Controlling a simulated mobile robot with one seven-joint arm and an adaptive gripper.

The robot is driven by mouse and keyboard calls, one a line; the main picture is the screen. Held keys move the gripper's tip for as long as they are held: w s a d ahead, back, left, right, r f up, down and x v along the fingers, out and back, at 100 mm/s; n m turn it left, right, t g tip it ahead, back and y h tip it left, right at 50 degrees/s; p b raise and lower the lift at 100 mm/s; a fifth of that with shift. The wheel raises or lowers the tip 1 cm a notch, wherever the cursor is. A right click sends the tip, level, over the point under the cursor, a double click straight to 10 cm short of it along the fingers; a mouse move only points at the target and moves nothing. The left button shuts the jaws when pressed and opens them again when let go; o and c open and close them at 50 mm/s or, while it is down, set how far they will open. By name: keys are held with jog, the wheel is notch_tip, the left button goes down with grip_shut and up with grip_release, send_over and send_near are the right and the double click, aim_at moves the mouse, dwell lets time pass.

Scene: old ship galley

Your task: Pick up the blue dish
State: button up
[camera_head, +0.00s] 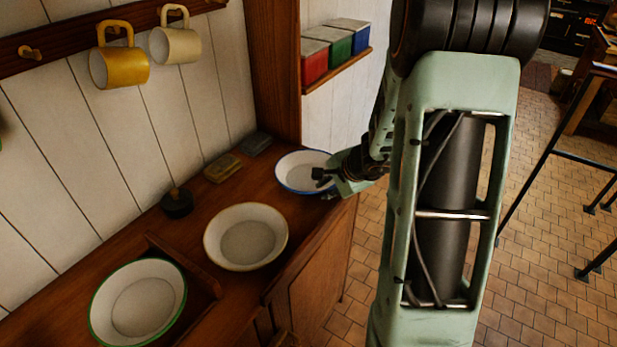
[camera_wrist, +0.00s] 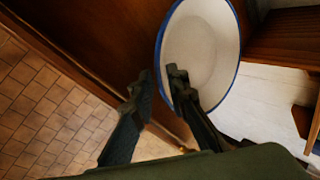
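The blue dish is a white dish with a blue rim (camera_head: 294,172), at the far end of the wooden counter. In the wrist view the dish (camera_wrist: 205,45) fills the upper middle, its near rim close to my fingers. My gripper (camera_head: 323,184) is at the dish's right edge. In the wrist view my gripper (camera_wrist: 160,77) is open, with a narrow gap between the fingertips. One finger overlaps the inside of the dish and the other is outside the rim. I cannot tell whether either finger touches it.
A cream-rimmed dish (camera_head: 247,239) and a green-rimmed dish (camera_head: 140,302) stand nearer on the counter (camera_head: 195,232). A dark round object (camera_head: 176,204) and two small blocks (camera_head: 223,168) lie along the wall. A shelf with tins (camera_head: 340,68) is above the blue dish. Tiled floor is right.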

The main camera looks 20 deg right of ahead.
aim_at(322, 190)
jog(key=shift+x, duration=1.75)
jog(key=shift+d, duration=0.1)
jog(key=shift+c, duration=0.5)
grip_shut()
jog(key=shift+r, duration=0.2)
